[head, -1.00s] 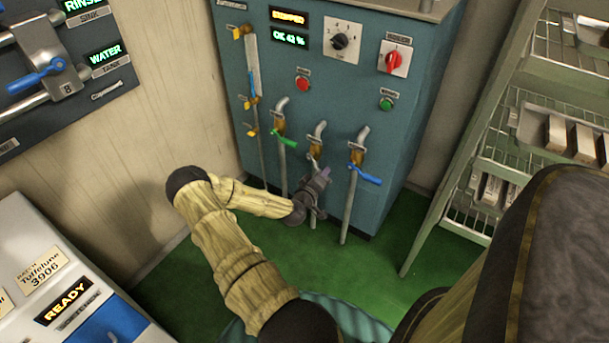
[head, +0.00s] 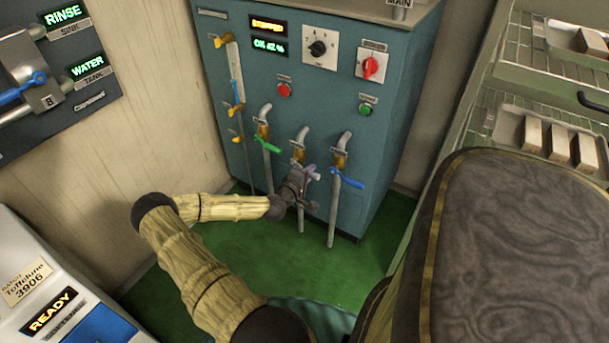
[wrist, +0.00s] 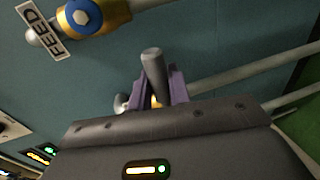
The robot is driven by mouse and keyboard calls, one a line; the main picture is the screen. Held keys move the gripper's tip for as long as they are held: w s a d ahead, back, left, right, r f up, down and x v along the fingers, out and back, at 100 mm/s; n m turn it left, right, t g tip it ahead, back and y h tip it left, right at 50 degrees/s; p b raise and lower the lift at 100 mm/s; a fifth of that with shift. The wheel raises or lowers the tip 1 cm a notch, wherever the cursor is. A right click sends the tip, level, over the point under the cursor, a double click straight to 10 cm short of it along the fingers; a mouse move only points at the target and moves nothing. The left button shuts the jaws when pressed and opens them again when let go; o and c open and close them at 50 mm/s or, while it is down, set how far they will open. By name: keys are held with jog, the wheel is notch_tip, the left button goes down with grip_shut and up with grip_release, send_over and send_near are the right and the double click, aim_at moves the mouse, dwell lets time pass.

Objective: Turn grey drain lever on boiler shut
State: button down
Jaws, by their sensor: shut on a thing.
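The blue-green boiler (head: 335,105) stands against the wall with three taps along its lower front. My gripper (head: 311,172) is at the middle tap (head: 300,156), between the green-lever and blue-lever taps. In the wrist view my purple fingers (wrist: 158,88) are shut on a grey lever (wrist: 153,65), whose rounded end sticks out between them. In the head view the gripper hides most of this lever, so its exact angle is hard to tell.
The green lever (head: 266,144) is close on the left and the blue lever (head: 347,179) close on the right. Vertical pipes run down below the taps. A wire rack (head: 480,150) stands at the right. Green floor (head: 260,245) is open in front of the boiler.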

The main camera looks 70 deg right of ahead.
jog(key=shift+r, duration=0.1)
dwell(0.4)
jog(key=c, duration=1.4)
grip_release()
jog(key=shift+o, duration=0.2)
jog(key=shift+a, duration=0.1)
jog(key=p+v, duration=0.3)
jog(key=v, duration=1.4)
jog(key=shift+p, duration=0.3)
jog(key=shift+w+a, duration=0.15)
